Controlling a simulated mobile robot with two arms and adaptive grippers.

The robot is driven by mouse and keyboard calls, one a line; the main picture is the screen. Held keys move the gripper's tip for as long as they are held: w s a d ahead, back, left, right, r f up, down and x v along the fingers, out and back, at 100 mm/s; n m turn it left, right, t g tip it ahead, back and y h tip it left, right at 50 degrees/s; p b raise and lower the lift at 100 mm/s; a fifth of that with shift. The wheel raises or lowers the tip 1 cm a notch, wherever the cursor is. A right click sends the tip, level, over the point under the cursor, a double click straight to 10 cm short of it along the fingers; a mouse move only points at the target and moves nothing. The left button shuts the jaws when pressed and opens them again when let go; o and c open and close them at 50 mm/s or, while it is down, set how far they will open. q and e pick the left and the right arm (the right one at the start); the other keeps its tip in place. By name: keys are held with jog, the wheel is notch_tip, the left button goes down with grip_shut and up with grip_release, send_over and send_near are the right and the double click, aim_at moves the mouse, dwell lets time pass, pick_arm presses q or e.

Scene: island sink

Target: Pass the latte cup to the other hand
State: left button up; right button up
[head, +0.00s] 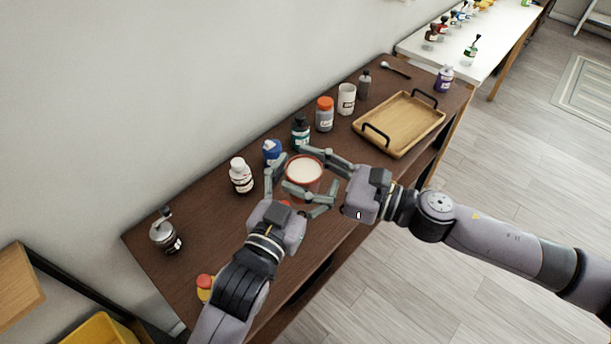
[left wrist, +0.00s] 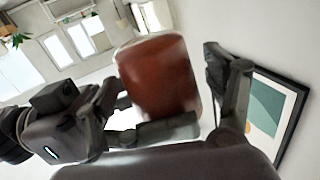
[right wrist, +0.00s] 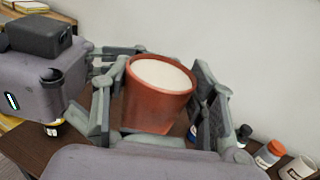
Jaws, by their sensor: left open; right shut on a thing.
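The latte cup (head: 304,169) is reddish-brown with a pale, milky top. It is upright above the dark wooden table, and its walls also show in the left wrist view (left wrist: 158,78) and right wrist view (right wrist: 157,102). My right gripper (head: 312,174) is shut on the cup, reaching in from the right. My left gripper (head: 294,190) comes from below in the picture, open, with its fingers spread around the cup. The two grippers' fingers overlap closely, so I cannot tell whether the left fingers touch the cup. Part of the cup's lower side is hidden by fingers.
Behind the cup stand a blue-lidded jar (head: 271,151), a dark bottle (head: 300,131), an orange-lidded jar (head: 325,115) and a white cup (head: 346,99). A white bottle (head: 240,177) stands left. A wooden tray (head: 400,124) lies right. The table's front is mostly clear.

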pick_arm(q)
jog(key=shift+c, duration=0.3)
jog(key=shift+s+d, duration=0.1)
jog(key=shift+d, duration=0.05)
jog(key=c, duration=1.3)
jog(key=shift+c, duration=0.5)
pick_arm(e)
jog(key=o, duration=1.4)
jog(key=shift+o, duration=0.2)
